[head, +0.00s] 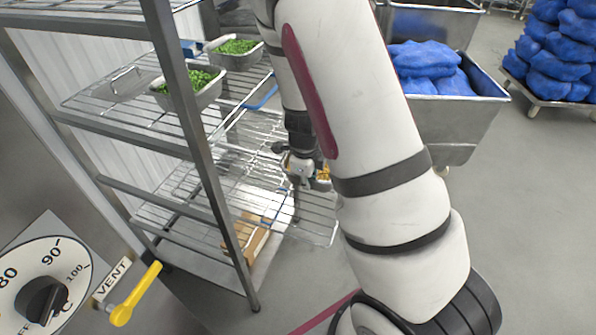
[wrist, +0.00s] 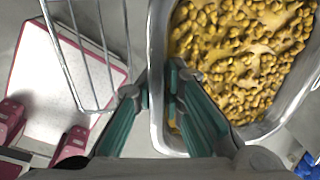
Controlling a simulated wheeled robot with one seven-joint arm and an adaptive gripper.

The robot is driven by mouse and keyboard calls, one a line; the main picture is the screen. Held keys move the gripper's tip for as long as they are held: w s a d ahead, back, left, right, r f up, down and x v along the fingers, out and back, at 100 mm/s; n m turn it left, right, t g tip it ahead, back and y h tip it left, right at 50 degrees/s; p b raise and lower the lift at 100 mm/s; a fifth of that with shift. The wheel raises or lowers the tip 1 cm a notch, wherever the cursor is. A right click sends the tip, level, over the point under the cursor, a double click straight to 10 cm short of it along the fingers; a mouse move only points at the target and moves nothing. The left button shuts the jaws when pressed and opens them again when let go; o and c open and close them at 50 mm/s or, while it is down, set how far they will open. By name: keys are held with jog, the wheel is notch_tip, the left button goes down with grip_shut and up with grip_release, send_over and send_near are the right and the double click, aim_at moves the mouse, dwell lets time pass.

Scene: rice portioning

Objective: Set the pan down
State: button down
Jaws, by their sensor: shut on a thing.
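The pan (wrist: 157,45) is a metal tray of yellow-brown lumpy food and fills the right of the wrist view. My gripper (wrist: 154,86) is shut on its left side wall, one finger outside and one inside over the food. In the head view my gripper (head: 302,166) is beside the wire rack, at the right end of its lower shelves. Only a small yellow bit of the pan's food shows there; my arm hides the rest. I cannot tell whether anything supports the pan from below.
The wire rack (head: 205,170) stands left; its middle shelf holds two pans of green food (head: 190,92) (head: 236,52). A wire shelf (wrist: 85,50) lies just left of the pan in the wrist view. A metal bin (head: 455,118) with blue bags stands behind.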

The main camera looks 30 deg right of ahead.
jog(key=w, duration=0.2)
jog(key=w+d, duration=0.1)
jog(key=w, duration=0.2)
jog(key=w+d, duration=0.1)
jog(key=w, duration=0.1)
jog(key=shift+w+d+f, duration=0.15)
jog(key=shift+w+f, duration=0.1)
jog(key=shift+f, duration=1.85)
jog(key=c, duration=1.7)
grip_release()
jog(key=shift+o, duration=0.2)
